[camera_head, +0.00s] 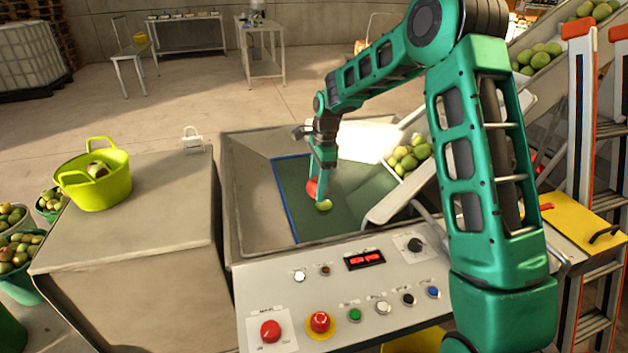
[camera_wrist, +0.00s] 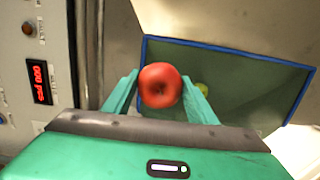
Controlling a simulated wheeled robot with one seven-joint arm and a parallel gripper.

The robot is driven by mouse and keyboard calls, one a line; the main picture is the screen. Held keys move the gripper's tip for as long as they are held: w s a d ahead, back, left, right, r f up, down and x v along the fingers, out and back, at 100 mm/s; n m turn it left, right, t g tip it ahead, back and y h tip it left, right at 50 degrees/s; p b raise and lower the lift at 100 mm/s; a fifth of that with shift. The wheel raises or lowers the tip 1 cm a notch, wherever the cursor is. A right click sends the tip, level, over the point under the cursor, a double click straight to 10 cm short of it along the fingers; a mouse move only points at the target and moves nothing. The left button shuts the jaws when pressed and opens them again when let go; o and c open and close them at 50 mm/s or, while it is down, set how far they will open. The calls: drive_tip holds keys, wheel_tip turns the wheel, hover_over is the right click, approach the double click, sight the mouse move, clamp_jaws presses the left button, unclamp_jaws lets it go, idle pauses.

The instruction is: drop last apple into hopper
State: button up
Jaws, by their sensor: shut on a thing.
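My gripper (camera_wrist: 160,92) is shut on a red apple (camera_wrist: 160,86), with one teal finger on each side of it. In the head view the apple (camera_head: 312,188) shows partly behind the fingers, over the hopper (camera_head: 247,215). The hopper has grey sloping metal walls and a dark green bottom panel (camera_head: 345,205) edged in blue. A yellow-green apple (camera_head: 324,205) lies on the green panel below the gripper; it also shows in the wrist view (camera_wrist: 202,88), partly hidden by a finger. I cannot tell the exact height of the held apple above the panel.
A control panel (camera_head: 395,270) with buttons and a red display fronts the hopper. A chute (camera_head: 385,205) with green apples enters from the right. A lime bucket (camera_head: 105,185) holding fruit stands on the left counter (camera_head: 150,215). A ladder (camera_head: 580,130) stands at the right.

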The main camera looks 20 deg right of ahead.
drive_tip(key=shift+w+d+f, duration=0.1)
drive_tip(key=shift+f, duration=2.9)
drive_tip(key=o, duration=1.2)
drive_tip(key=shift+o, duration=0.2)
drive_tip(key=shift+r, duration=0.15)
drive_tip(key=r, duration=0.3)
drive_tip(key=d+r, duration=0.1)
drive_tip(key=r, duration=0.6)
drive_tip(key=shift+d+r, duration=0.1)
drive_tip(key=shift+d, duration=0.05)
drive_tip(key=shift+r, duration=0.1)
